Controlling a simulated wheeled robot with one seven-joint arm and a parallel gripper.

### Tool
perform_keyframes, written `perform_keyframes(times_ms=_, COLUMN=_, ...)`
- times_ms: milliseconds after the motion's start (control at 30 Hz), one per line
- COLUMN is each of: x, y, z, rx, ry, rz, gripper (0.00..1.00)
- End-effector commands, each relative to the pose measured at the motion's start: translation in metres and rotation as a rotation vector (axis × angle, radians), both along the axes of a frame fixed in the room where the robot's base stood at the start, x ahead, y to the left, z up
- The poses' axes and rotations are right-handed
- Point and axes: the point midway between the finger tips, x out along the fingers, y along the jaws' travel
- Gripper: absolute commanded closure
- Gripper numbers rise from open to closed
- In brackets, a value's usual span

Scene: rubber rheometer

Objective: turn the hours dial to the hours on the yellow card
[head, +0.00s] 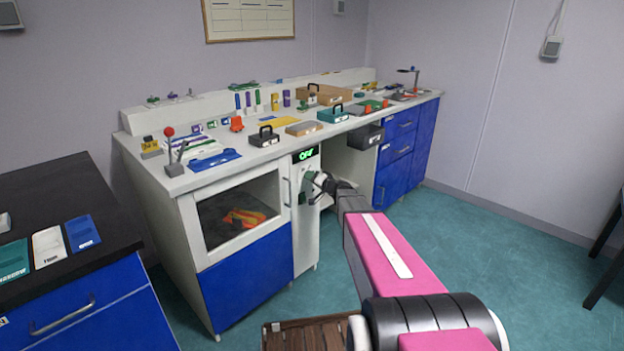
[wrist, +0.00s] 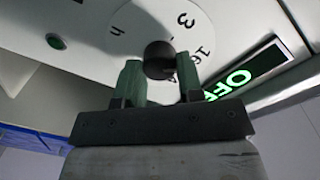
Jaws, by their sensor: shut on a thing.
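The hours dial shows in the wrist view as a black knob (wrist: 159,58) on a round white plate (wrist: 143,22). The plate carries an "h", a "3" and a "16"; its other marks are cut off or hidden. My gripper (wrist: 160,75) has its two green fingers on either side of the knob and is shut on it. In the head view my gripper (head: 312,183) is at the narrow white panel below the bench top, and it hides the dial.
A green-lit display (head: 306,154) reads "OFF" just above the dial. A windowed door (head: 240,215) with a handle is left of the panel. An open bay and blue drawers (head: 397,150) are to the right. A slatted wooden thing (head: 305,336) is on the floor.

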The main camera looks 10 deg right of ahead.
Motion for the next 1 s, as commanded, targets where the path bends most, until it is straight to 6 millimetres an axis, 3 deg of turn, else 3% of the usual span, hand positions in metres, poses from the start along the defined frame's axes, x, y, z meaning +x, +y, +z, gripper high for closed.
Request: perform_keyframes(times_ms=1000, x=0.0007, y=-0.0017, z=-0.0023, rx=0.768, ry=0.560, rz=-0.001, gripper=0.89)
